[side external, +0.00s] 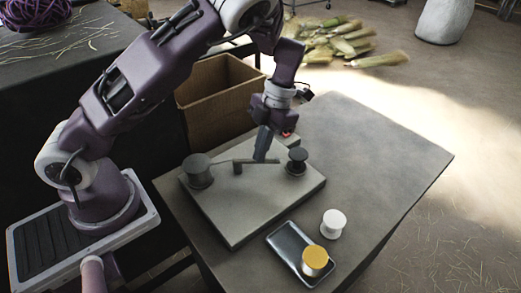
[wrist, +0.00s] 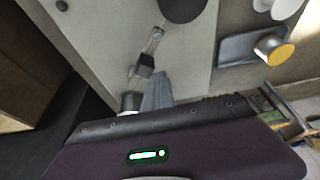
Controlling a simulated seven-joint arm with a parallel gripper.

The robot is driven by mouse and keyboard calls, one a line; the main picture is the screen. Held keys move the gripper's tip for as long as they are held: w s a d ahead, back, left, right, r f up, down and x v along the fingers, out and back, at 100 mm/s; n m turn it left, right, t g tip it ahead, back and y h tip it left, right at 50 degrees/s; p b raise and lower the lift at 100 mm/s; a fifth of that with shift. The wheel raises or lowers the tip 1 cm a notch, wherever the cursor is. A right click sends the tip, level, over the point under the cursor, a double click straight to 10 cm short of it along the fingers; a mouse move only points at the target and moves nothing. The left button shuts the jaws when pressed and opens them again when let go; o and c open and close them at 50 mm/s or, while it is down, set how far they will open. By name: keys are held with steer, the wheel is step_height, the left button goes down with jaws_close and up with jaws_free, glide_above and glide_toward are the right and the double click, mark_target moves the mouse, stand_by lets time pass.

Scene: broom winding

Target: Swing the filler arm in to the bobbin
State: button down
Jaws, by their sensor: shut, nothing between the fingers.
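The filler arm (side external: 248,161) is a thin bar on a short post (side external: 237,168) on the grey base plate (side external: 240,217). In the wrist view the filler arm (wrist: 152,42) has a dark block on it, and its tip points toward the dark bobbin (wrist: 183,8). The bobbin (side external: 298,160) stands at the right of the plate; whether the tip touches it, I cannot tell. My gripper (side external: 262,157) is shut and empty, fingers down close beside the bar. In the wrist view my gripper (wrist: 159,78) is right of the block; contact is unclear.
A large dark cylinder (side external: 197,170) stands on the plate's left. A tray (side external: 285,254) with a yellow-topped spool (side external: 314,261) and a loose white spool (side external: 333,223) lie in front of the plate. A cardboard box (side external: 215,95) stands behind. The table's right side is clear.

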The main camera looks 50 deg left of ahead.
steer(key=s+d, duration=0.2)
steer(key=shift+d, duration=0.35)
step_height(320, 180, up, 10)
steer(key=w+a, duration=0.1)
steer(key=a, duration=0.1)
steer(key=shift+w+a+f, duration=0.15)
steer(key=shift+w+f, duration=0.1)
steer(key=shift+w, duration=0.05)
steer(key=s+r+m+t, duration=0.4)
steer(key=s+m, duration=0.5)
steer(key=m, duration=0.9)
steer(key=s+r+m+t, duration=0.5)
steer(key=s+m, duration=0.5)
steer(key=m, duration=0.8)
steer(key=shift+s+d+r+t, duration=0.15)
steer(key=shift+d+r+t, duration=0.15)
steer(key=shift+r, duration=0.95)
